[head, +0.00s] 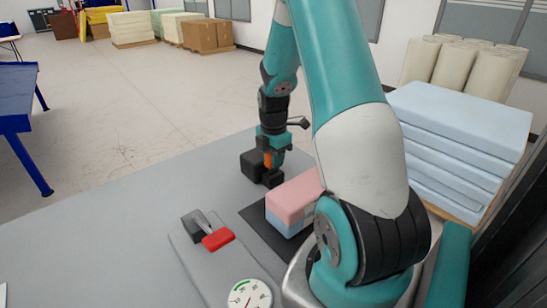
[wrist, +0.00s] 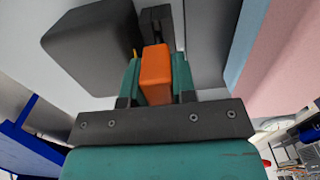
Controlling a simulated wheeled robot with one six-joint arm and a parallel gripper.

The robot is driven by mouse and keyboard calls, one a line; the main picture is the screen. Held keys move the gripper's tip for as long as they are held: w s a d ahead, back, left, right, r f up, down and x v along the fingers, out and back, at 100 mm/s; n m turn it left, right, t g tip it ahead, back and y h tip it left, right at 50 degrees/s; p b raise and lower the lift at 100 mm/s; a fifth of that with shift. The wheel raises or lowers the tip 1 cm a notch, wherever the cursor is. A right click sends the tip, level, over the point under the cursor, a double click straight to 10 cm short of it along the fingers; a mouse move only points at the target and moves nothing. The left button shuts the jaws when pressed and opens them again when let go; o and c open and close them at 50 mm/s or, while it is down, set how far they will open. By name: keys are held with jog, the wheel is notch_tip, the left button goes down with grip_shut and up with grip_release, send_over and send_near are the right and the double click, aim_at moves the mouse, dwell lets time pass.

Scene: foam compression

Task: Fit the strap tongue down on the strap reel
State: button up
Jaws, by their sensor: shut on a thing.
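My gripper (head: 272,150) is shut on an orange block, which I take for the strap tongue (head: 267,160). In the wrist view the strap tongue (wrist: 155,74) sits between the two teal fingers of my gripper (wrist: 157,66). A dark rounded box (head: 250,164), probably the strap reel, stands on the table beside the gripper. It also shows at the left in the wrist view (wrist: 88,45). A smaller black slotted piece (wrist: 158,22) lies just beyond the tongue's tip. Whether tongue and black piece touch, I cannot tell.
A pink and blue foam stack (head: 292,203) stands on a black mat close to the gripper's right. A red-handled lever (head: 217,239) and a round dial (head: 248,296) are at the table's front. The grey table (head: 130,225) is clear at left.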

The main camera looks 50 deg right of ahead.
jog(key=shift+f+b, duration=0.55)
jog(key=shift+f, duration=0.4)
jog(key=o, duration=1)
jog(key=shift+r, duration=0.1)
jog(key=shift+w, duration=0.15)
jog(key=shift+r, duration=0.1)
